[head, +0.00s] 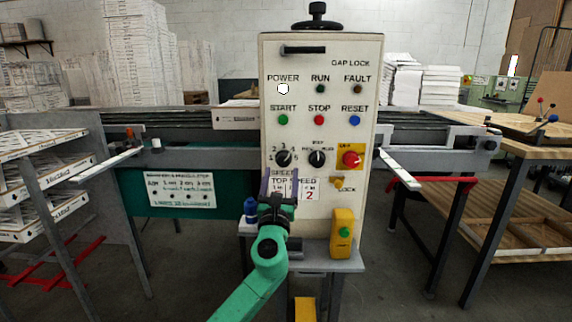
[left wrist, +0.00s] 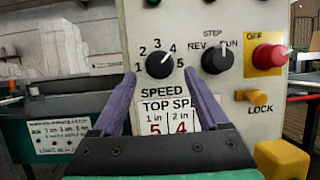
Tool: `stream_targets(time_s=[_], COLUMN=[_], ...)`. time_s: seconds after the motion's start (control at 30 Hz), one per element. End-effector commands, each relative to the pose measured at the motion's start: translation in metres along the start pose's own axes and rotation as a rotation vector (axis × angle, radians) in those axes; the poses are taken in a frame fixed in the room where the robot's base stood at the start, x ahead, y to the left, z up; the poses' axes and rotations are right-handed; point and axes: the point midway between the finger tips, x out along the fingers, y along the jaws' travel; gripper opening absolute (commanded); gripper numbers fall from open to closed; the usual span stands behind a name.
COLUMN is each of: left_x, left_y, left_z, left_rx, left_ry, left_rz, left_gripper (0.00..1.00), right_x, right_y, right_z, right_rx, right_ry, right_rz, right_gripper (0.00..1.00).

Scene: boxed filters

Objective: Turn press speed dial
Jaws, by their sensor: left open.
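The press speed dial (head: 284,158) is a round black knob on the pale control panel (head: 340,214), above the word SPEED. It also shows in the left wrist view (left wrist: 158,66), ringed by the numbers 1 to 5. Its white mark points up and right, about toward 4. My left gripper (head: 281,173) is open, its two purple fingers pointing at the panel. In the left wrist view the fingers (left wrist: 160,76) lie to the left and right of the dial's lower part. My right gripper is not in view.
A second black selector (head: 317,158) sits close to the right of the dial, then a red OFF knob (head: 351,159) on yellow. Coloured buttons are above. A small shelf (head: 325,266) below bears a yellow box (head: 342,232) and a blue bottle (head: 251,208).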

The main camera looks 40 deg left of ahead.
Motion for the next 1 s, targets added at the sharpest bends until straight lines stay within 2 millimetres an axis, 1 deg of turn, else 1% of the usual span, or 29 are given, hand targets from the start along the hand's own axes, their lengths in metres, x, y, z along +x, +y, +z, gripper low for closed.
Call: stream_targets(time_s=[0.03, 0.1, 0.2, 0.3, 0.5, 0.57, 0.6, 0.67, 0.7, 1.0], left_x=[0.013, 0.026, 0.038, 0.043, 0.043, 0.043, 0.043, 0.043, 0.043, 0.043], left_y=[0.001, 0.0, 0.0, 0.0, 0.0, 0.0, 0.0, 0.0, 0.0, -0.001], left_z=[0.002, 0.0, 0.0, -0.001, -0.001, -0.001, -0.001, -0.001, -0.001, -0.002], left_rx=[-0.001, -0.003, -0.003, -0.003, -0.003, -0.003, -0.003, -0.003, -0.003, -0.014], left_ry=[-0.001, 0.0, 0.001, 0.002, 0.002, 0.003, 0.003, 0.003, 0.003, 0.002], left_rz=[0.003, 0.002, 0.0, -0.001, -0.001, -0.001, -0.001, -0.001, -0.001, 0.003], left_gripper=[0.77, 0.77, 0.77, 0.77, 0.77, 0.54, 0.38, 0.15, 0.0, 0.0], right_x=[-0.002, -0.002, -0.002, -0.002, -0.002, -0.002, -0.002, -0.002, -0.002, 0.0], right_y=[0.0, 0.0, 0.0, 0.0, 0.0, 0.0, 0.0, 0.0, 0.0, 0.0], right_z=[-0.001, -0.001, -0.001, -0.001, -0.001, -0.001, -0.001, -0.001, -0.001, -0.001], right_rx=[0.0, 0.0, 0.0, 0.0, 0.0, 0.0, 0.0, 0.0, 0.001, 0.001], right_ry=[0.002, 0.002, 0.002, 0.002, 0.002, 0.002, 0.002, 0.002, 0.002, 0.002], right_rz=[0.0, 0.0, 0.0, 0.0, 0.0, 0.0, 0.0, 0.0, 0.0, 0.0], right_gripper=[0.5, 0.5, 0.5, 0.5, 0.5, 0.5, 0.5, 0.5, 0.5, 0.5])
